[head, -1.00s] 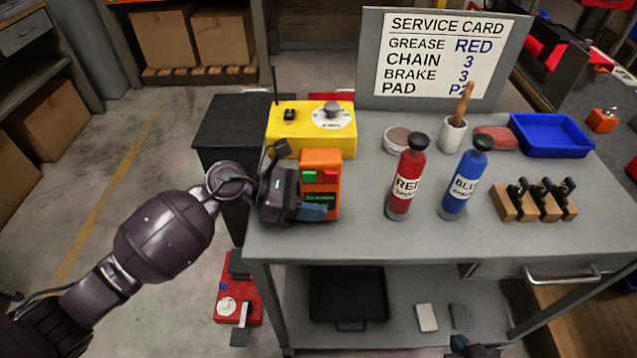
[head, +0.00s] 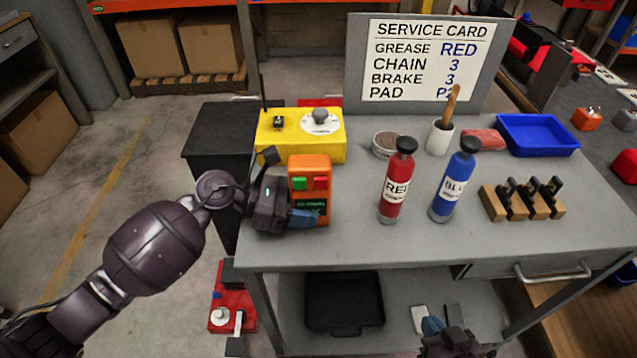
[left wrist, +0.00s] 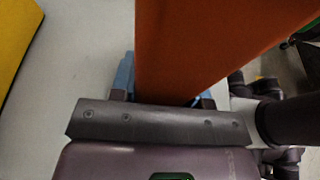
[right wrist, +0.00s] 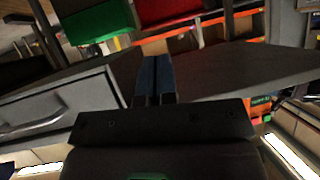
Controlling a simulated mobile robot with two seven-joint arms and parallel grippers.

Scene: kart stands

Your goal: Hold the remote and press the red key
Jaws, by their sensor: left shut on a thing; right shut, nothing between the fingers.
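The orange remote (head: 312,167) stands upright at the left front of the grey cart top. Its face shows a green key (head: 299,183), a red key (head: 320,183) to the right, and a dark screen below. My left gripper (head: 304,217) is shut on its lower part from the left; the remote also fills the middle of the left wrist view (left wrist: 190,45). I cannot tell whether its base touches the top. My right gripper (head: 432,325) is below the cart top's front edge, well below and right of the remote. Its blue fingers (right wrist: 153,78) are together and empty.
A yellow box (head: 270,150) with a knob stands behind the remote. A red bottle (head: 392,195) and a blue bottle (head: 450,192) stand to its right. A service card (head: 430,60) stands at the back. The drawer handle (head: 553,273) juts out at the right front.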

